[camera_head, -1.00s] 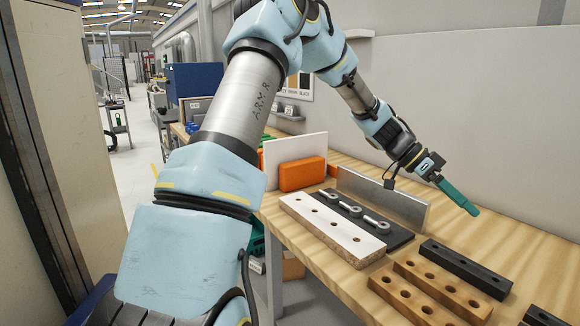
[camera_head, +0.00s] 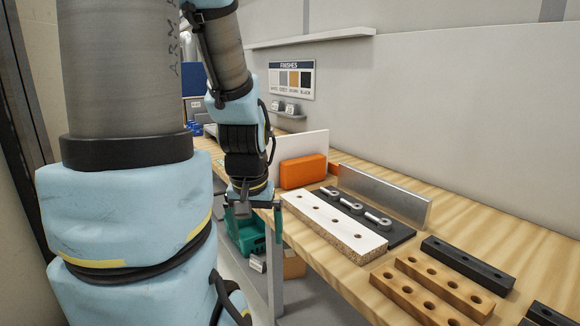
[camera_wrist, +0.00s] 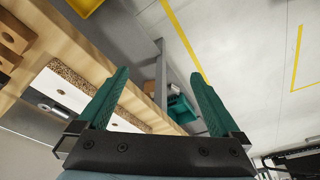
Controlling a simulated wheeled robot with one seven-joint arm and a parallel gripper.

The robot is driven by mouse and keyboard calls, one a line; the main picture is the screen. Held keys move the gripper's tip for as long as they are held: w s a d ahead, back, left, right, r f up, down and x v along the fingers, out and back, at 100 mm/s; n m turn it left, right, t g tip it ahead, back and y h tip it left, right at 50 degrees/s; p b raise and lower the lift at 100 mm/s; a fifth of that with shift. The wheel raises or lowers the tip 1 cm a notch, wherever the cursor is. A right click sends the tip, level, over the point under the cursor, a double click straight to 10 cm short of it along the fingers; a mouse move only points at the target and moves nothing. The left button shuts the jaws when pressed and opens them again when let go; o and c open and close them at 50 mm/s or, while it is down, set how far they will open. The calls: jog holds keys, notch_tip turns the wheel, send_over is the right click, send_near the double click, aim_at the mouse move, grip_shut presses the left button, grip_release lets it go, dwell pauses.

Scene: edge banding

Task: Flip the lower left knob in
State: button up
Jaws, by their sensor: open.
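Several silver ring-ended metal pieces (camera_head: 351,205) lie in a row on a black plate (camera_head: 398,236) behind a white board with holes (camera_head: 318,212). I cannot tell whether any of them is the lower left knob; no other knob is clearly visible. My gripper (camera_head: 256,224) hangs low beside the near left end of the board, at the bench edge, fingers pointing down. In the wrist view my gripper (camera_wrist: 160,78) is open, with nothing between its teal fingers. The white board (camera_wrist: 60,92) shows there at left, beside the left finger.
An orange block (camera_head: 303,172) stands before an upright white panel. A metal angle (camera_head: 385,195) stands behind the plate. Drilled wooden bars (camera_head: 428,290) and black bars (camera_head: 466,266) lie at right. A teal crate (camera_head: 246,234) sits below the bench.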

notch_tip(320, 180, down, 10)
jog(key=s+g+b, duration=0.1)
jog(key=b, duration=0.6)
jog(key=shift+s+d+r, duration=0.15)
jog(key=shift+r, duration=0.05)
